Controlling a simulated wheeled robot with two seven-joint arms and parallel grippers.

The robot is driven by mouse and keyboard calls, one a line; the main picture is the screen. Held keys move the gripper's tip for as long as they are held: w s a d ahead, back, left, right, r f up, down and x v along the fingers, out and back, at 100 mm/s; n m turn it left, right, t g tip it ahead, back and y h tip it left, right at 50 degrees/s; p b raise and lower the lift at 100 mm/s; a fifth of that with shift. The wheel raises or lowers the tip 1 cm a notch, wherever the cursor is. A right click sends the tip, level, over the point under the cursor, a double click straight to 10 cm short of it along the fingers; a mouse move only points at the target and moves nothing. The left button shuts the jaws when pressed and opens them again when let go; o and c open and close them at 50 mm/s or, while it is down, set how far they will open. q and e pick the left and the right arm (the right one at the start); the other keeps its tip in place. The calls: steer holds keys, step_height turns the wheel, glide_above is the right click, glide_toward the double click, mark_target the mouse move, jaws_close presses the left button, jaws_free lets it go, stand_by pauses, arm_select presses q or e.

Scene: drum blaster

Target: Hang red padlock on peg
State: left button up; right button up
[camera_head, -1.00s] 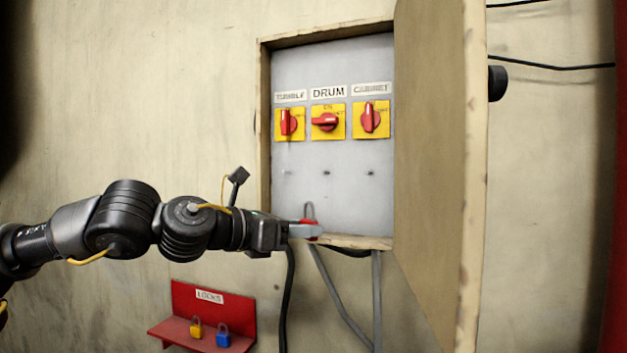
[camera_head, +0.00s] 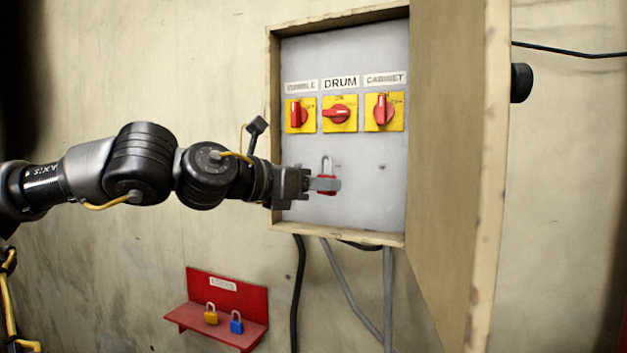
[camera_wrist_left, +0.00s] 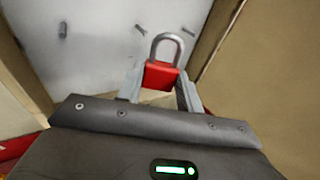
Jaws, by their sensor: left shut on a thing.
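My left gripper (camera_head: 324,184) is shut on the red padlock (camera_head: 327,190), with the shackle upright. It holds the padlock in front of the grey panel (camera_head: 360,215), below the DRUM switch, at about the height of the pegs. In the left wrist view the red padlock (camera_wrist_left: 160,76) sits between the fingertips (camera_wrist_left: 158,84), its shackle pointing to the panel. The right peg (camera_head: 382,167) is bare; a middle peg (camera_wrist_left: 140,29) shows just beyond the shackle, and a left peg (camera_wrist_left: 62,30) is farther left. I cannot tell whether the shackle touches a peg.
The open cabinet door (camera_head: 450,150) stands to the right, and the cabinet frame (camera_head: 335,232) surrounds the panel. Three yellow switch plates with red knobs (camera_head: 340,113) are above. A red shelf (camera_head: 255,302) below holds a yellow padlock (camera_head: 211,316) and a blue padlock (camera_head: 236,325).

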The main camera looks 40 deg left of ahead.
arm_select(q)
steer(key=w, duration=0.1)
steer(key=w+a+p, duration=0.1)
steer(key=w, duration=0.1)
steer(key=w+p, duration=0.1)
steer(key=shift+w+a+f, duration=0.15)
steer(key=shift+w+a, duration=0.15)
steer(key=shift+a, duration=0.1)
steer(key=shift+w+a+f+b, duration=0.15)
steer(key=shift+w+f+b, duration=0.15)
steer(key=shift+w+f, duration=0.1)
steer(key=shift+b, duration=0.4)
